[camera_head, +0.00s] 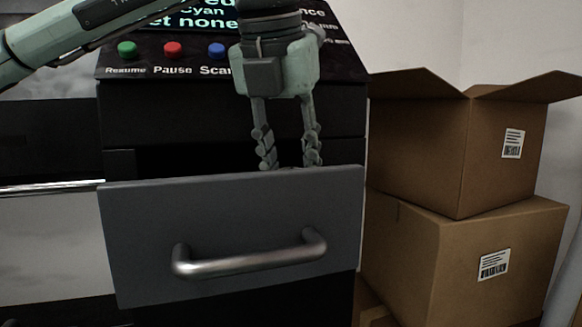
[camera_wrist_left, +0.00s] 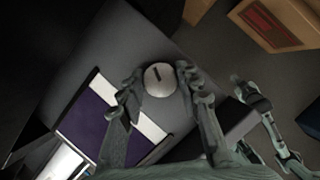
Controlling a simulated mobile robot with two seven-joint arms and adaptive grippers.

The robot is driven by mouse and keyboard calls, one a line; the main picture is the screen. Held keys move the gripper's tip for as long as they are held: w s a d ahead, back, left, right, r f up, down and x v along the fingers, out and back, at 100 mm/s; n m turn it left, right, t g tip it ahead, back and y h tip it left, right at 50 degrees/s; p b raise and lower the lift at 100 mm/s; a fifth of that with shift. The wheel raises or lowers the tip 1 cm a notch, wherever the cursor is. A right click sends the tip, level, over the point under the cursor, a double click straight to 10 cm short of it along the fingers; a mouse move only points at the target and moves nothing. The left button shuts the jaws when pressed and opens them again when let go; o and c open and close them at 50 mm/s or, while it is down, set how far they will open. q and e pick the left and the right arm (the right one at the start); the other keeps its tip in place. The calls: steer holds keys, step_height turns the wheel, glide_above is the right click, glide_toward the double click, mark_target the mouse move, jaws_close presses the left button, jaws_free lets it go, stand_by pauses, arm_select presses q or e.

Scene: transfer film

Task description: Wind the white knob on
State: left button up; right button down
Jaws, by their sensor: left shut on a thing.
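The white knob (camera_wrist_left: 158,79) is round with a dark mark on its face. It shows in the left wrist view, between the fingertips of my left gripper (camera_wrist_left: 161,84), which is shut on it. In the head view my left gripper (camera_head: 288,157) reaches down behind the front of the open grey drawer (camera_head: 140,235). There the knob is hidden by the drawer front. A purple sheet or roll with white bands (camera_wrist_left: 88,119) lies beside the knob in the wrist view. A grey-green finger-like part, possibly my right gripper (camera_wrist_left: 262,108), shows at the wrist view's right.
The drawer's metal handle (camera_head: 250,258) faces me. Above the drawer is a black panel with green (camera_head: 127,49), red (camera_head: 173,49) and blue (camera_head: 217,50) buttons and a partly covered screen. Cardboard boxes (camera_head: 440,260) are stacked close at the right.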

arm_select(q)
steer(key=shift+m+g+h, duration=0.3)
steer(key=shift+m, duration=0.7)
steer(key=shift+a+m+h+p, duration=0.1)
steer(key=shift+m+h+p, duration=0.3)
steer(key=shift+m, duration=0.5)
steer(key=m+g+p, duration=0.1)
steer(key=m, duration=0.2)
steer(key=m+g+h+p, duration=0.1)
steer(key=m+p, duration=0.1)
steer(key=m, duration=0.1)
steer(key=shift+w+r+m, duration=0.1)
steer(key=shift+m, duration=0.2)
steer(key=shift+m+g+h+p, duration=0.3)
steer(key=shift+m+g+p, duration=0.15)
steer(key=shift+m, duration=0.35)
arm_select(e)
step_height(320, 180, down, 10)
steer(key=w, duration=0.1)
steer(key=shift+a+f+g+y, duration=0.2)
steer(key=shift+f+g+y, duration=0.05)
steer(key=shift+g+y, duration=0.05)
arm_select(q)
steer(key=o, duration=1.1)
steer(key=shift+o, duration=0.2)
